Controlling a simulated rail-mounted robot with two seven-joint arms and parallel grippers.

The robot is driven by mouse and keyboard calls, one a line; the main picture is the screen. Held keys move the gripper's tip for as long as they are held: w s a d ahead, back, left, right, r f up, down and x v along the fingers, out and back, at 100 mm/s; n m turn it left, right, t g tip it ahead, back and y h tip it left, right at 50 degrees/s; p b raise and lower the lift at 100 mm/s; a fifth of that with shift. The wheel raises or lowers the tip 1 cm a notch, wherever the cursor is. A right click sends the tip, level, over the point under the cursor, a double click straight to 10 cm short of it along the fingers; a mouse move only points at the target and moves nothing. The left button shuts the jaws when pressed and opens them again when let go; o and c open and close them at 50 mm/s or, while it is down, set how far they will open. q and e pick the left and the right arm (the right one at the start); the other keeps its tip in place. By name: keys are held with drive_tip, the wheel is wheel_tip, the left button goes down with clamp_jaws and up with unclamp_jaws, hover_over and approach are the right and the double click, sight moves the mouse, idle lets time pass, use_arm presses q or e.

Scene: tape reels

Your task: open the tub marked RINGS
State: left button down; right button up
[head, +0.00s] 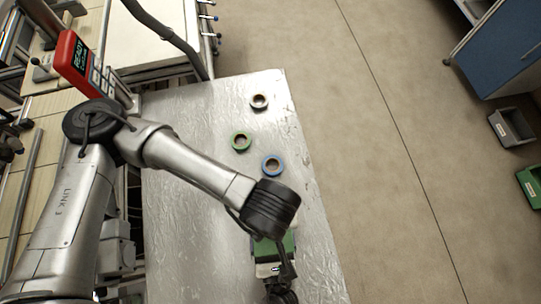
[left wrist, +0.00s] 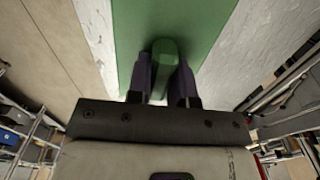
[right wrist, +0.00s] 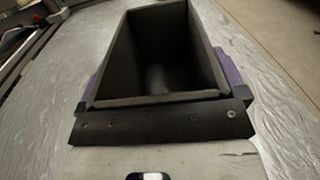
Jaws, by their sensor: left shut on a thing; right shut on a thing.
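My left gripper (left wrist: 163,75) is shut on the green knob (left wrist: 165,58) of a flat green lid (left wrist: 205,22). In the head view the lid (head: 262,247) shows partly beneath my left wrist. My right gripper (right wrist: 162,92) has its fingers on either side of a dark grey tub (right wrist: 118,62) and is shut on it. The tub stands upright, its top uncovered, and I see no contents inside. The lid does not cover the tub in the right wrist view. No RINGS marking is readable. In the head view my left arm hides most of the tub area.
Three tape reels lie on the silvery table (head: 200,115): a brown-centred one (head: 259,101), a green one (head: 241,141) and a blue one (head: 273,166). A red READY display (head: 75,62) is at the upper left. A grey bin (head: 511,128) and a green bin (head: 531,186) are at the far right.

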drive_tip(key=o, duration=1)
drive_tip(key=shift+s, duration=0.1)
